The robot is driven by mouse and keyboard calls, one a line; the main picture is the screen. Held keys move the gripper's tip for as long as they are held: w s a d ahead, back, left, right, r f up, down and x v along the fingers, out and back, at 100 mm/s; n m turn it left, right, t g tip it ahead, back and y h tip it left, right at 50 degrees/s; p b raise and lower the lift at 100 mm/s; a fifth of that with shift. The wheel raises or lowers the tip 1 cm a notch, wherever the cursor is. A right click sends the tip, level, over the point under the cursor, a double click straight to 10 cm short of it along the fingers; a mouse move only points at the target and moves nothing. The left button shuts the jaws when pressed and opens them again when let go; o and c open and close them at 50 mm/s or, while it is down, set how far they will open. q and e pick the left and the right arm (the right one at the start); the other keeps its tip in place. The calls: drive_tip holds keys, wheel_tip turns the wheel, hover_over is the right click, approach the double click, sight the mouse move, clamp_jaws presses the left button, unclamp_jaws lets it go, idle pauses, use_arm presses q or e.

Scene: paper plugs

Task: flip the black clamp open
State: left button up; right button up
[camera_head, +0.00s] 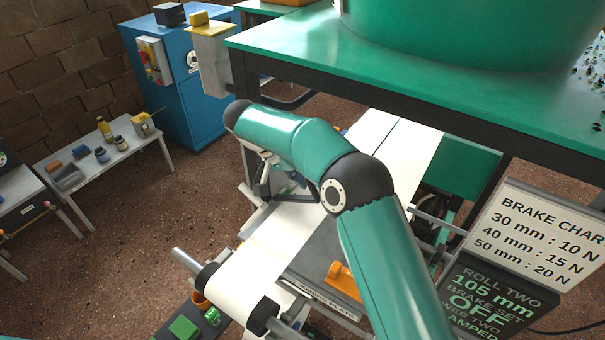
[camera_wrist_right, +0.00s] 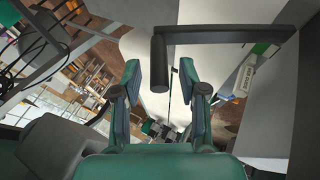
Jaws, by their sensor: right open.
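A black bar with a short rounded end piece, which looks like the clamp's handle (camera_wrist_right: 222,36), crosses the upper part of the right wrist view over a pale surface. Its rounded end is in line with the gap between the fingers of my right gripper (camera_wrist_right: 159,76). The gripper is open and empty, with one finger on each side of that gap; I cannot tell if either touches the bar. In the head view my right gripper (camera_head: 268,186) is partly hidden behind my green arm. I cannot make out the clamp there. My left gripper is not in view.
A white paper web (camera_head: 245,288) runs over a roller below my arm. An orange part (camera_head: 345,282) lies beside it. A green-topped bench (camera_head: 300,45) stands above and behind. A brake chart sign (camera_head: 540,230) is at right. Brown floor (camera_head: 120,240) is open at left.

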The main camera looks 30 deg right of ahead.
drive_tip(key=v, duration=0.7)
idle(0.3)
